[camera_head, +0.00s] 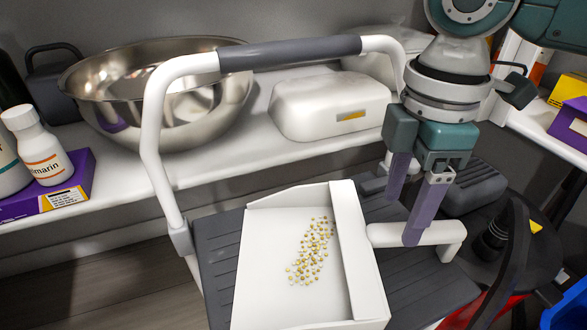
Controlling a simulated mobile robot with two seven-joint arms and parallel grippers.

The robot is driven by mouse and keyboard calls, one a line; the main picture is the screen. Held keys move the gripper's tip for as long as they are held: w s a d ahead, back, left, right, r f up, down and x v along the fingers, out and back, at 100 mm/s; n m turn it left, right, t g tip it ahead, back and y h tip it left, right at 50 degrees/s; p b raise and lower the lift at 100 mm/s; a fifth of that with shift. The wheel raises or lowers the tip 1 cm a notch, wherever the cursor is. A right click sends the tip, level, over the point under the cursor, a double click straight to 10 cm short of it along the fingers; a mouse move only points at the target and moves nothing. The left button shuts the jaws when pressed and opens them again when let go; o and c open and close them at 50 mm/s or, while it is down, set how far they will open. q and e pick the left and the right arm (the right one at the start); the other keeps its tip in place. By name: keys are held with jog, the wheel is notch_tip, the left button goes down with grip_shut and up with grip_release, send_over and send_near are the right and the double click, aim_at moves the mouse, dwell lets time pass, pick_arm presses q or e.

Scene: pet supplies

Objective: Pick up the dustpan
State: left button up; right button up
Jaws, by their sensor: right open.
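The white dustpan (275,265) lies on a dark ribbed platform, its open pan facing up. Small yellowish pellets (312,250) are scattered in it. Its white handle (445,233) sticks out to the right and bends down at the end. My right gripper (404,218) points down at the handle with its purple fingers apart. The nearer finger covers part of the handle; the farther finger shows behind it. I cannot tell whether either touches it. My left gripper is not in view.
The platform (215,245) belongs to a step stool whose white frame with a grey grip (290,52) arches over the left and back. Behind it, a white shelf holds a steel bowl (125,75), a white box (335,105) and bottles (38,145). Dark items crowd the right.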

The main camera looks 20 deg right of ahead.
aim_at(396, 228)
jog(key=shift+f, duration=0.9)
jog(key=f+b, duration=0.5)
jog(key=shift+d+f, duration=0.1)
jog(key=shift+d, duration=0.1)
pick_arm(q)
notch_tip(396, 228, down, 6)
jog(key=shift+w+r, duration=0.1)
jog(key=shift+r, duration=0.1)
pick_arm(e)
jog(key=shift+w, duration=0.1)
jog(key=shift+c, duration=0.6)
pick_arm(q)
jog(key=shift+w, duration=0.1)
pick_arm(e)
grip_shut()
